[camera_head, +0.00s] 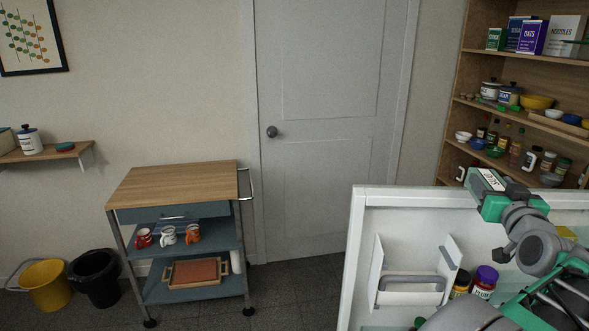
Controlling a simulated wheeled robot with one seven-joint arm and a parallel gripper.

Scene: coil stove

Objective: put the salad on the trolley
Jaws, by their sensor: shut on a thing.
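The trolley (178,184) stands left of centre against the wall, with a bare wooden top, a blue drawer and two blue shelves. My gripper (493,202) is at the right, above the top edge of an open white door. It is shut on a small pack with a white, dark-lettered label, which I take to be the salad (489,180). The lettering is too small to read surely, and my gripper hides much of the pack. The pack is well to the right of the trolley and apart from it.
The open white door (364,262), with bins and jars, fills the lower right, between my gripper and the trolley. Several mugs and a tray (177,275) sit on the trolley's shelves. Yellow (48,286) and black (95,279) bins stand left. A full shelf unit (455,120) is behind.

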